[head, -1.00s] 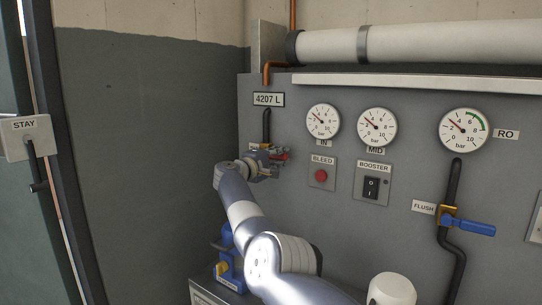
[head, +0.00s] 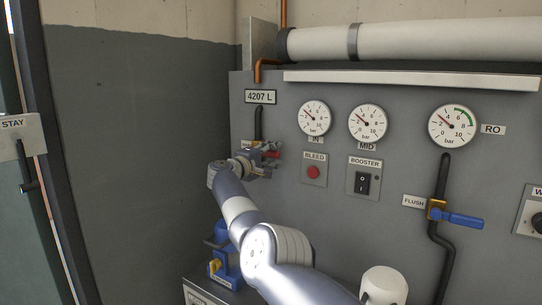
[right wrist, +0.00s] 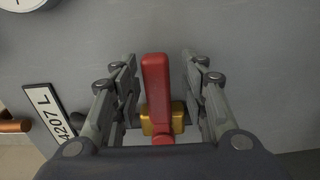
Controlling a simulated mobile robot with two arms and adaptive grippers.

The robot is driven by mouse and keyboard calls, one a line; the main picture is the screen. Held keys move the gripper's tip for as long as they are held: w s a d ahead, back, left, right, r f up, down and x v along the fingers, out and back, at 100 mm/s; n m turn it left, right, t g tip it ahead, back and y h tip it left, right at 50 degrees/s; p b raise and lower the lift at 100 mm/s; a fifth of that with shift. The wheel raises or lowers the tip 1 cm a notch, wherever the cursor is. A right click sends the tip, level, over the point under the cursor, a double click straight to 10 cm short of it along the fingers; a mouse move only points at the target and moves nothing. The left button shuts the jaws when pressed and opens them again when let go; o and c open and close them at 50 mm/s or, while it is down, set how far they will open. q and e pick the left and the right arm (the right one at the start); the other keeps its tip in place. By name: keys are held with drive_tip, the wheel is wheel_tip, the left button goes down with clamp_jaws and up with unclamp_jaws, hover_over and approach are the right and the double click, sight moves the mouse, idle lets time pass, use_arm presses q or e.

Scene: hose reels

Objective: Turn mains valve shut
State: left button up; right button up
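The mains valve's red lever (right wrist: 156,95) sits on a brass body (right wrist: 158,118) in the right wrist view. In the head view only a bit of the red lever (head: 271,154) shows, below the 4207 L plate (head: 260,96); my gripper hides the rest. My right gripper (right wrist: 160,88) is open, with one finger on each side of the lever and a visible gap on both sides. In the head view the right gripper (head: 262,158) is close to the grey panel. My left gripper is not in view.
The grey panel (head: 300,230) carries gauges, a red BLEED button (head: 314,172), a BOOSTER switch (head: 362,182) and a blue FLUSH lever (head: 463,220). A blue fitting (head: 226,268) stands below my right arm. A STAY box (head: 14,135) is at the far left.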

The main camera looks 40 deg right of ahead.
sight(269, 155)
drive_tip(key=shift+v, duration=0.95)
drive_tip(key=shift+s+a, duration=0.15)
drive_tip(key=shift+a, duration=0.4)
drive_tip(key=v, duration=0.9)
drive_tip(key=shift+s, duration=0.1)
